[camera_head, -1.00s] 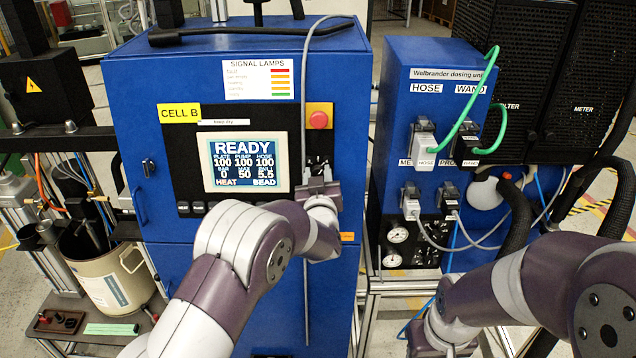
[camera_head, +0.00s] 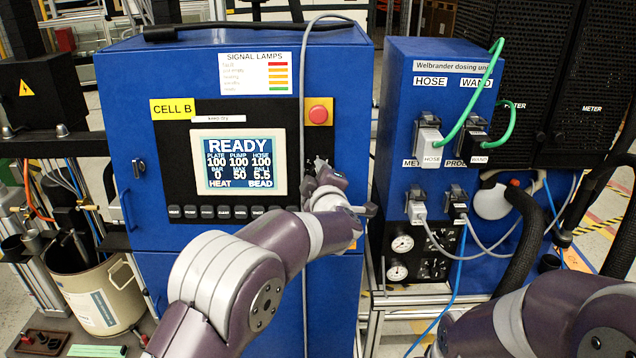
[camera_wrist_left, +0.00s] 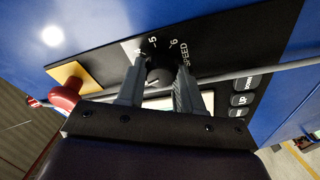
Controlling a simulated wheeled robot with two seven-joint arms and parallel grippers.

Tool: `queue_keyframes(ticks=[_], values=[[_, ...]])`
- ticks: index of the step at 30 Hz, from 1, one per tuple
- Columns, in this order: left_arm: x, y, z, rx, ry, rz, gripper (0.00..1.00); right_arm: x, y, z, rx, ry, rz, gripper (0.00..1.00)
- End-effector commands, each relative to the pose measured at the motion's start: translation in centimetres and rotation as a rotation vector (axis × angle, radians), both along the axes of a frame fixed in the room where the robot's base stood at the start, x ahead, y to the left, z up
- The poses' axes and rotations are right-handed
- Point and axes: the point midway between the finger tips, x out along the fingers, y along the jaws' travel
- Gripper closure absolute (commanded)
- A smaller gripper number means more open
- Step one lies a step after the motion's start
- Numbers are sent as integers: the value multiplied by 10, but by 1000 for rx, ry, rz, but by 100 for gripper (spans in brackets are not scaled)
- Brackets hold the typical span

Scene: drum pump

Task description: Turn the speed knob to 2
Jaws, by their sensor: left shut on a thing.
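The black speed knob (camera_wrist_left: 158,76) sits on a dial with white figures and the word SPEED on the black panel. The figures 5 and 6 show on the dial; the others and the knob's pointer are hidden or too unclear to read. My left gripper (camera_wrist_left: 159,94) has one finger on each side of the knob and is shut on it. In the head view my left gripper (camera_head: 322,176) is tilted at the panel, right of the display, and hides most of the knob. Of my right arm only links show at the lower right; its fingers are out of view.
The READY display (camera_head: 239,165) is left of the knob, with a row of buttons (camera_head: 222,211) below. A red stop button (camera_head: 318,115) sits above my left gripper. A grey hose (camera_head: 303,80) hangs down past the panel. The blue dosing unit (camera_head: 400,120) stands to the right.

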Motion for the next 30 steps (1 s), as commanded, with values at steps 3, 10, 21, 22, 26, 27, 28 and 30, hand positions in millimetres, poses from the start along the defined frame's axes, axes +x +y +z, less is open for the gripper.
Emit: queue_keyframes(ticks=[3,10,21,22,26,27,28,30], values=[[0,0,-2,-103,-1,20,95,0,0,-6,0,0,0,57],[0,0,-1,-278,0,52,95,0,0,-10,0,0,0,57],[0,0,-1,-444,2,84,95,0,0,-13,0,0,0,57],[0,0,-1,-450,2,85,95,0,0,-13,0,0,0,57],[0,0,-1,-469,2,88,95,0,0,-13,0,0,0,57],[0,0,-1,-473,2,89,95,0,0,-13,0,0,0,57],[0,0,-1,-475,2,90,95,0,0,-13,0,0,0,57],[0,0,-1,-477,2,90,95,0,0,-13,0,0,0,57]])
